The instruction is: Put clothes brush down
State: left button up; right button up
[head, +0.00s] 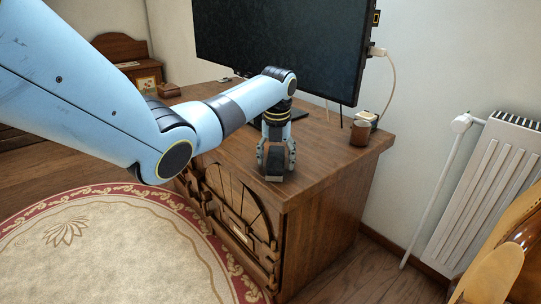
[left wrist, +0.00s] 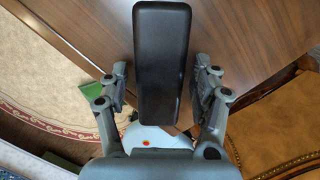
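The clothes brush (left wrist: 160,60) appears in the left wrist view as a long, dark block with rounded corners. It lies between the two fingers of my left gripper (left wrist: 159,92). The fingers stand on either side, with a narrow gap showing beside the brush, so they look open. In the head view my left gripper (head: 276,160) points down at the front part of the wooden cabinet top (head: 325,160), with the dark brush (head: 276,162) between its fingers. The brush's underside and its contact with the top are hidden. My right gripper is not in view.
A large black screen (head: 285,40) stands at the back of the cabinet. A radiator (head: 485,190) is at the right. Cabinet top right of the gripper is clear.

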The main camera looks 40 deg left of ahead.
aim_at(275, 160)
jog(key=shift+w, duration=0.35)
pick_arm(q)
jog(key=shift+r, duration=0.3)
notch_tip(275, 160, up, 12)
jog(key=s+d+p, duration=0.1)
jog(key=p, duration=0.3)
jog(key=shift+s+p, duration=0.25)
jog(key=shift+p, duration=0.15)
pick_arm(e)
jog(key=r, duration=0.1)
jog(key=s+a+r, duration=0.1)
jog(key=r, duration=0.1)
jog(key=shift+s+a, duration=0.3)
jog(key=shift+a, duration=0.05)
pick_arm(q)
jog(key=shift+f, duration=0.15)
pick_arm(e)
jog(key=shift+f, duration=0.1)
